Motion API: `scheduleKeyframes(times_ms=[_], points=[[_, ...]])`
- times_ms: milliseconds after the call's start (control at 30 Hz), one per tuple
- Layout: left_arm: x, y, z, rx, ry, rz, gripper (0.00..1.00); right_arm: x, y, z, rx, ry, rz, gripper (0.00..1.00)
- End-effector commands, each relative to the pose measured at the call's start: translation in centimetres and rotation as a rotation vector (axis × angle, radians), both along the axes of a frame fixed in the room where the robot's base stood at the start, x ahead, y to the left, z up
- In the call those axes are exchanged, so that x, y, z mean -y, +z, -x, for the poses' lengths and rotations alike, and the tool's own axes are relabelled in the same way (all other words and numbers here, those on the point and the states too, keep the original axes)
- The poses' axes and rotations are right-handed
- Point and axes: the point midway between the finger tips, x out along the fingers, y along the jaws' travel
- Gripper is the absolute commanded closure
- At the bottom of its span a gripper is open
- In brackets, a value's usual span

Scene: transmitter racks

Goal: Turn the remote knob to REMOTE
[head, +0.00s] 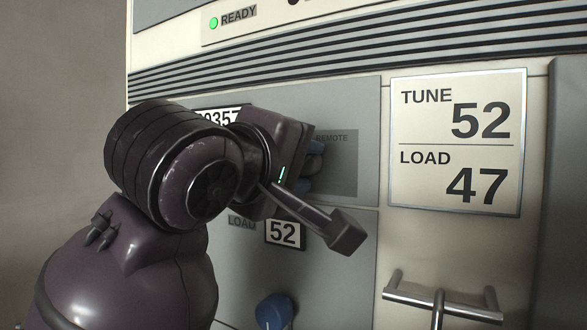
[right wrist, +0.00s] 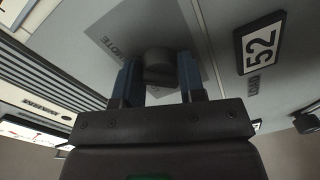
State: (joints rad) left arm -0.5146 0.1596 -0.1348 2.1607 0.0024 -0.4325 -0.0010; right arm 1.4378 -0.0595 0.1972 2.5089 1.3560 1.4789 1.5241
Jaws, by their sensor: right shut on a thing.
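The dark round remote knob (right wrist: 159,66) sits on a grey square plate (head: 343,170) labelled REMOTE. In the right wrist view it is between the two blue fingers of my right gripper (right wrist: 159,80), which are shut on it from both sides. In the head view my right gripper (head: 311,168) reaches the plate from the left, and its body and fingers hide most of the knob and part of the plate. I cannot read which way the knob points. My left gripper is in neither view.
A LOAD counter reading 52 (head: 285,233) is below my gripper, with a blue knob (head: 273,310) under it. A white card (head: 457,190) reads TUNE 52, LOAD 47. A metal handle (head: 440,297) projects at lower right. A green READY lamp (head: 213,22) is lit above.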

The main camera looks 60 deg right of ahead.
Motion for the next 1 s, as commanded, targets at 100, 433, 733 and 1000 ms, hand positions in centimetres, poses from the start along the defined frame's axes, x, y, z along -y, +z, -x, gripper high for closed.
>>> scheduleKeyframes(times_ms=[100,433,733,1000], points=[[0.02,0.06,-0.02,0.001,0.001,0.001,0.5,-0.03,0.35,0.07,0.022,0.002,0.005,0.87],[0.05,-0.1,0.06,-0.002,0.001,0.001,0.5,-0.04,0.41,0.12,0.029,0.001,0.005,0.87],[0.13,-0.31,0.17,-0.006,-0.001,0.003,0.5,-0.03,0.27,0.09,0.025,0.001,0.002,0.4],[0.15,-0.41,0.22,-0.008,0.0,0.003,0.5,-0.22,0.11,0.04,0.022,0.001,0.0,0.4]])
